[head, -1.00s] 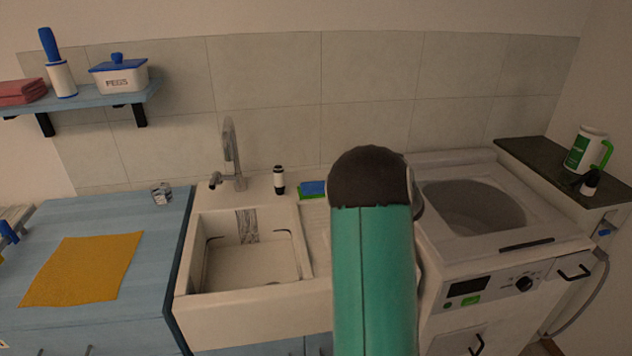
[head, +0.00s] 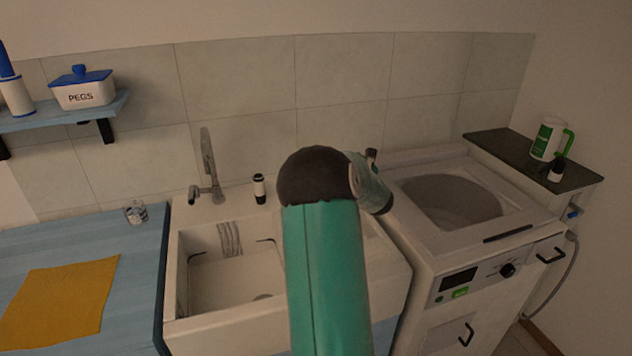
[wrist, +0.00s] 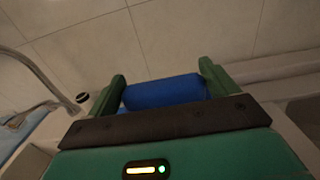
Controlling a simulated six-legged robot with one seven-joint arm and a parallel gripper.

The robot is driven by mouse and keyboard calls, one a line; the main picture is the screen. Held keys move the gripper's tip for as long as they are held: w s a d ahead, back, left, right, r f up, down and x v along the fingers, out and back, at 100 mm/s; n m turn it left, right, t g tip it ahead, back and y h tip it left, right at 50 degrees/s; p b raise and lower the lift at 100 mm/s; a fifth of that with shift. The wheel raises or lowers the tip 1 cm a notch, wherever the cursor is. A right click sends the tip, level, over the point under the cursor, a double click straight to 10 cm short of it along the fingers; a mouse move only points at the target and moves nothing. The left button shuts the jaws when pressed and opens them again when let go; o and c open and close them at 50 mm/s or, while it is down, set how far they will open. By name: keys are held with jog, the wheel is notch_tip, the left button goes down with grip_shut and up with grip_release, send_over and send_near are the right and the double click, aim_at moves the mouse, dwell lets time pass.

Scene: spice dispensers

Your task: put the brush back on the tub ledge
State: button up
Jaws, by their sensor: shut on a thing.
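My gripper (wrist: 163,84) is shut on a blue rounded thing between its two green fingers, which I take to be the brush (wrist: 163,91). Its bristles are not visible. In the head view my green arm hides most of the gripper and the brush. The pale sink tub (head: 205,331) stands left of my arm. Its back ledge (head: 228,208) carries the tap and a small black-and-white bottle (head: 259,189). My gripper is up beyond the arm's dark joint, near the tub's right end and the washer. I cannot tell its height above the ledge.
The blue counter (head: 142,258) at left holds a yellow cloth (head: 62,300) and a small glass jar (head: 136,212).

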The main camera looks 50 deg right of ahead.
jog(key=shift+w+d+f, duration=1.25)
jog(key=shift+w+f, duration=0.35)
jog(key=shift+f, duration=0.45)
jog(key=shift+w+d+f, duration=1.2)
jog(key=shift+w+f, duration=0.45)
jog(key=shift+f, duration=0.4)
jog(key=shift+w+d+f, duration=1.25)
jog(key=shift+w+f, duration=0.35)
jog(key=shift+f, duration=0.45)
jog(key=shift+f, duration=0.1)
jog(key=o, duration=0.9)
